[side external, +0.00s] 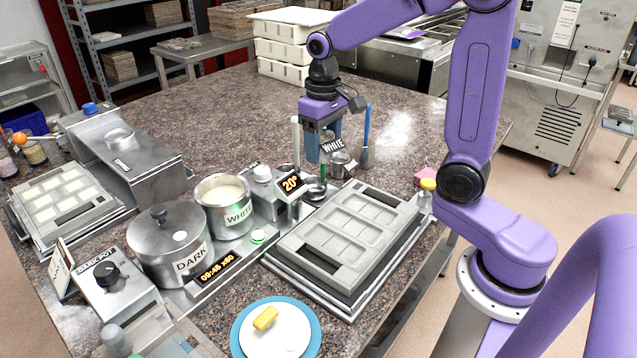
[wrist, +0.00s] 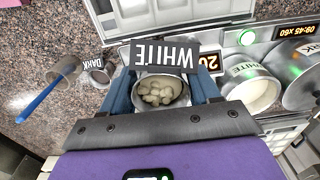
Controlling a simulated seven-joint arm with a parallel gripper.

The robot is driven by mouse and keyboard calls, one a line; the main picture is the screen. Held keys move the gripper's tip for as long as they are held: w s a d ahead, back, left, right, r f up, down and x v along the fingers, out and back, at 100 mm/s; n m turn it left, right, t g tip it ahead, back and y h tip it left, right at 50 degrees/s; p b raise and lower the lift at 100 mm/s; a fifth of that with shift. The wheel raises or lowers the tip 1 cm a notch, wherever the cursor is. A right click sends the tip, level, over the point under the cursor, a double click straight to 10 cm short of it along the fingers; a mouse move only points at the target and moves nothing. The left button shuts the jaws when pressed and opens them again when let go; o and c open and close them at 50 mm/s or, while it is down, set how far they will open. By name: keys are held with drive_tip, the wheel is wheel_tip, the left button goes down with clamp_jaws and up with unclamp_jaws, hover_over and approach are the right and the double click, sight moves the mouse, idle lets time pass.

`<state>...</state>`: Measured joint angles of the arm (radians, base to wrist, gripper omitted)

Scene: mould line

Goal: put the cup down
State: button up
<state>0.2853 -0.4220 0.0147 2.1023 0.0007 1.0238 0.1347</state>
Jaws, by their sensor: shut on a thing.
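My gripper (side external: 325,150) points down over the back part of the table, behind the mould tray. In the wrist view its two blue fingers (wrist: 162,92) are shut on a round metal cup (wrist: 162,102) holding pale chunks, one finger on each side. A dark WHITE sign (wrist: 162,55) shows at the cup's far rim; it also shows beside the fingers in the side view (side external: 333,147). In the side view the fingers and sign mostly hide the cup, and I cannot tell whether its base touches the table.
A small metal cup (side external: 341,165) and a blue-handled brush (side external: 366,140) stand close to the right. A grey mould tray (side external: 350,232), the 20° display (side external: 291,185), the WHITE pot (side external: 223,200) and the DARK pot (side external: 169,245) are nearer the camera.

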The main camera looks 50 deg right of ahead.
wheel_tip(320, 180, up, 8)
drive_tip(key=w+d+n, duration=0.3)
drive_tip(key=w+d, duration=1.2)
drive_tip(key=d, duration=0.1)
wheel_tip(320, 180, down, 19)
drive_tip(key=shift+w+f, duration=0.15)
drive_tip(key=shift+f, duration=2.1)
drive_tip(key=shift+f, duration=0.15)
drive_tip(key=o, duration=1.2)
